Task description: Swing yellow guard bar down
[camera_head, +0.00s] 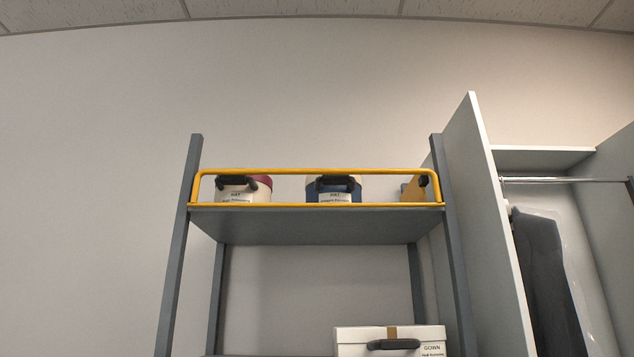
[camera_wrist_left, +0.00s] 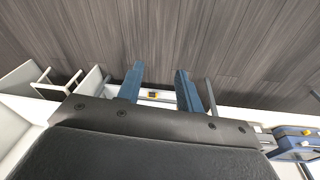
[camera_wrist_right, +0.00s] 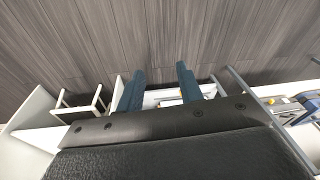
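The yellow guard bar (camera_head: 310,171) stands upright along the front edge of the top shelf (camera_head: 310,225) in the head view. Its top rail runs above the shelf edge, in front of the boxes there. Neither gripper shows in the head view. In the left wrist view my left gripper (camera_wrist_left: 158,78) has its two blue fingers apart with nothing between them. In the right wrist view my right gripper (camera_wrist_right: 160,75) also has its fingers apart and holds nothing. Both grippers are away from the guard bar.
A white hat box with a red lid (camera_head: 243,188), a blue hat box (camera_head: 333,188) and a yellow item (camera_head: 413,190) sit behind the bar. A white gown box (camera_head: 390,340) is lower down. A wardrobe panel (camera_head: 485,230) and dark garment (camera_head: 545,280) are at right.

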